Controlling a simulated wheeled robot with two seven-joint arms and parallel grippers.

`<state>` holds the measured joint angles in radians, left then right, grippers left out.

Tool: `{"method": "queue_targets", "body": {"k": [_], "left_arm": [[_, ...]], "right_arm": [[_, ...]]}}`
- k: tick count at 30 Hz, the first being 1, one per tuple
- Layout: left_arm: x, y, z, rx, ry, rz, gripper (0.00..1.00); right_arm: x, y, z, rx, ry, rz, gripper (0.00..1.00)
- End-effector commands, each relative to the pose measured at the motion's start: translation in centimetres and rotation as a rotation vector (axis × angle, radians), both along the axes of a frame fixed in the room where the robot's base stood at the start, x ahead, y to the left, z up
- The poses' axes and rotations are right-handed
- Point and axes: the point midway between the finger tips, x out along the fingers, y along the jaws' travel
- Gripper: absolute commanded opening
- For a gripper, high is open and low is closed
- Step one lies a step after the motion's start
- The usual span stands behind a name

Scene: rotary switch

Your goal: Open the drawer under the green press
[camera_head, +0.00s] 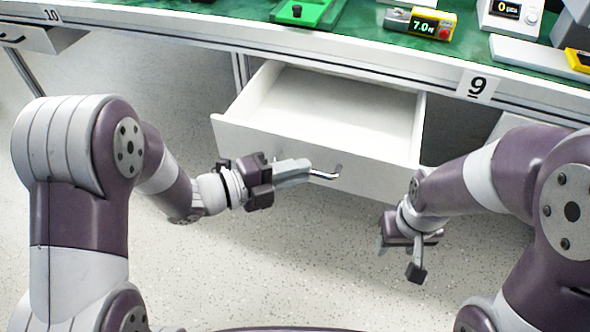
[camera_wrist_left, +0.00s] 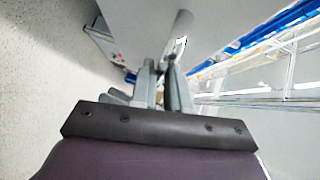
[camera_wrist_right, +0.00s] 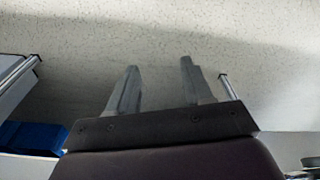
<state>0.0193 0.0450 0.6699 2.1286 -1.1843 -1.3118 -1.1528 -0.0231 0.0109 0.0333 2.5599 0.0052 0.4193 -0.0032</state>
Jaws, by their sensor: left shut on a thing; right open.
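The white drawer (camera_head: 350,110) under the workbench is pulled out in the head view, and its inside looks empty. Its metal handle (camera_head: 326,174) is on the front panel. My left gripper (camera_head: 305,170) is shut on the handle, and part of the handle sticks out past the fingers. In the left wrist view the fingers (camera_wrist_left: 165,85) meet at the handle (camera_wrist_left: 178,50). The green press (camera_head: 298,12) stands on the bench above the drawer, cut off by the top edge. My right gripper (camera_head: 400,258) is open and empty, right of and below the drawer front; its fingers are apart in the right wrist view (camera_wrist_right: 155,85).
The bench (camera_head: 350,50) has a green top. Labels 10 and 9 mark the bench edge. Another drawer (camera_head: 40,38) is at far left. The speckled floor (camera_head: 270,270) is clear.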

Motion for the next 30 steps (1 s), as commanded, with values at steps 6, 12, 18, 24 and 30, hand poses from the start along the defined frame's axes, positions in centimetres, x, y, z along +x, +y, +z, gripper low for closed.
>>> {"method": "queue_targets", "body": {"k": [6, 12, 18, 24, 30], "left_arm": [[0.0, 0.0, -0.1, 0.001, 0.001, 0.001, 0.38], [0.0, 0.0, 0.0, 0.000, 0.000, 0.001, 0.38], [-0.6, 1.7, 0.5, 0.002, 0.001, 0.006, 0.38], [-2.8, 6.2, 1.4, 0.001, 0.002, 0.010, 0.38], [-4.9, 10.1, 1.8, 0.000, 0.001, 0.006, 0.38]], "right_arm": [[0.0, 0.0, 0.0, 0.000, 0.000, 0.000, 0.50], [0.0, 0.0, 0.0, 0.000, 0.000, 0.000, 0.50], [0.0, 0.0, 0.9, 0.000, 0.000, 0.000, 0.50], [0.0, 0.0, 2.7, 0.000, 0.000, 0.000, 0.50], [0.0, 0.0, 3.8, 0.000, 0.000, 0.000, 0.50]]}}
